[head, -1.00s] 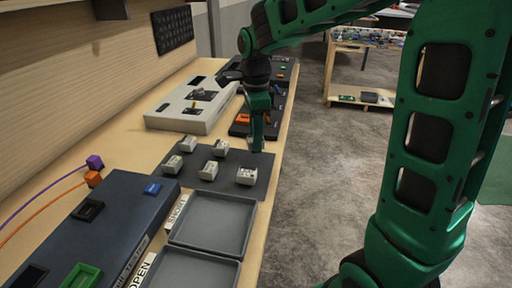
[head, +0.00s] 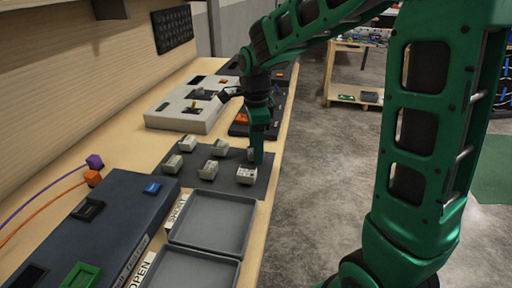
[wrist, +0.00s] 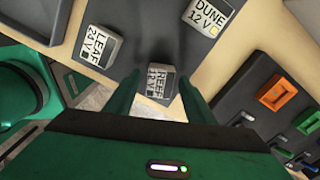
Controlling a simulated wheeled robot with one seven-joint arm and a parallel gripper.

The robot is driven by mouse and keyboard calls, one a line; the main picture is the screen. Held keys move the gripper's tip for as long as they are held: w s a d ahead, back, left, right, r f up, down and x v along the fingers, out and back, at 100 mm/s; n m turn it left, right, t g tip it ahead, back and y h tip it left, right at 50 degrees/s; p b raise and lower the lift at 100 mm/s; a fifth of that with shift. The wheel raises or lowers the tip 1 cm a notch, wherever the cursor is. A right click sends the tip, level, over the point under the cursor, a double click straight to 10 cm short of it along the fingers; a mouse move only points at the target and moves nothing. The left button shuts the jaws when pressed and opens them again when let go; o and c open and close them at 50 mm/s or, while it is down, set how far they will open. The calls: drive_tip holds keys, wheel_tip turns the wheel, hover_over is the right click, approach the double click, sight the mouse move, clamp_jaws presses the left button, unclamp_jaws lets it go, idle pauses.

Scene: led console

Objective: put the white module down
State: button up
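A white module labelled REEF 12 V (wrist: 163,80) stands at the edge of the dark mat (wrist: 150,40) in the wrist view. It lies between the two fingertips of my gripper (wrist: 160,88), with a gap visible on its left side. The fingers are apart, and contact on the right side is unclear. In the head view my gripper (head: 258,148) is low over the right part of the mat, with the small module (head: 250,155) beside its fingers. Two other white modules, LEEF 24 V (wrist: 98,46) and DUNE 12 V (wrist: 204,15), stand nearby.
Several more white modules (head: 208,170) stand on the mat. Grey trays (head: 212,222) marked SHORT and OPEN lie in front. A dark blue console (head: 110,225) is at left, a pale control box (head: 185,110) behind. The bench's right edge is close to my gripper.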

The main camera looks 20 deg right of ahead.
drive_tip(key=shift+r, duration=0.1)
wheel_tip(320, 180, up, 12)
idle(0.5)
drive_tip(key=s+d+f+n, duration=0.3)
drive_tip(key=s+d+n, duration=0.1)
drive_tip(key=s, duration=0.5)
drive_tip(key=s+d+f+n, duration=0.3)
drive_tip(key=s+d+n, duration=0.2)
drive_tip(key=s, duration=0.5)
drive_tip(key=s+d+f+n, duration=0.4)
drive_tip(key=s+d, duration=0.4)
drive_tip(key=s, duration=0.1)
drive_tip(key=shift+s+n, duration=0.15)
drive_tip(key=shift+n, duration=0.25)
